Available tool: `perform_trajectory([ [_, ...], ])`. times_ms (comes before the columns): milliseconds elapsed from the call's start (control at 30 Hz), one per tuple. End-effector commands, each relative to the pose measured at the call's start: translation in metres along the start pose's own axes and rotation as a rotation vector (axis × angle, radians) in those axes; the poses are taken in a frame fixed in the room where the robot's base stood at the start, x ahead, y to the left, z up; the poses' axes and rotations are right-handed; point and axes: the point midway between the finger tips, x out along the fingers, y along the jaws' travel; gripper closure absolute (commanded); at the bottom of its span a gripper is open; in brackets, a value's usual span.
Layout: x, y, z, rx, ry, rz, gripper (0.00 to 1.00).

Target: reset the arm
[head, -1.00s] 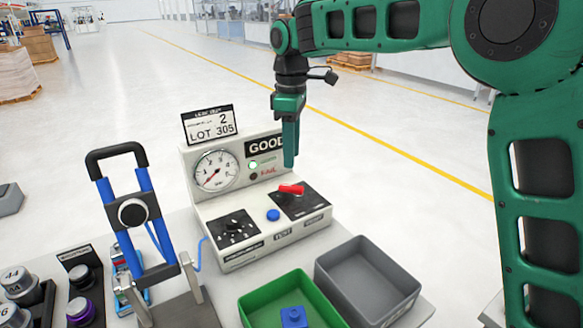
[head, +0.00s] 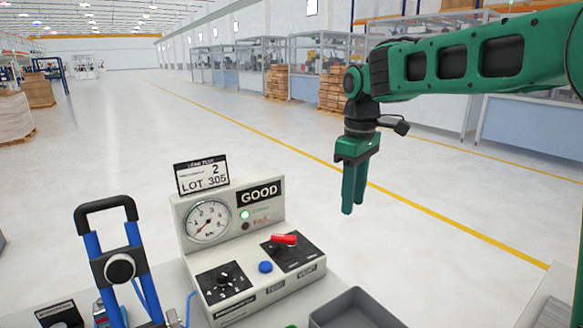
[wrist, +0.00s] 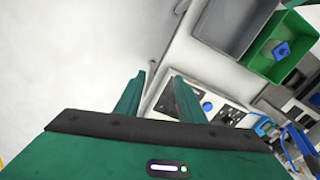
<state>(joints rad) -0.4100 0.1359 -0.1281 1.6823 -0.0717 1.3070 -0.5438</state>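My gripper (head: 352,190) hangs fingers down from my green arm, in the air to the right of the test unit (head: 240,225). In the wrist view its two green fingers (wrist: 153,95) stand apart with nothing between them, so it is open and empty. The test unit has a gauge (head: 208,221), a lit green lamp under a GOOD sign (head: 260,193), a black dial (head: 223,280), a blue button (head: 265,267) and a red lever (head: 284,239). My gripper touches none of these.
A grey bin (head: 355,310) stands at the bench's front; the wrist view also shows a green bin (wrist: 275,50) holding a blue part (wrist: 282,50). A press with a black handle and blue posts (head: 118,262) stands left. The air around my gripper is clear.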

Motion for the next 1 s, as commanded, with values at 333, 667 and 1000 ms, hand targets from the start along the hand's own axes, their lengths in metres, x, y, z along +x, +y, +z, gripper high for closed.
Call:
perform_trajectory([
  [333, 0.028, 0.020, 0.204, 0.637, 0.004, -0.002, 0.64],
  [667, 0.084, -0.041, 0.359, 1.197, 0.000, -0.005, 0.64],
  [1000, 0.120, -0.087, 0.413, 1.451, -0.007, -0.006, 0.64],
])
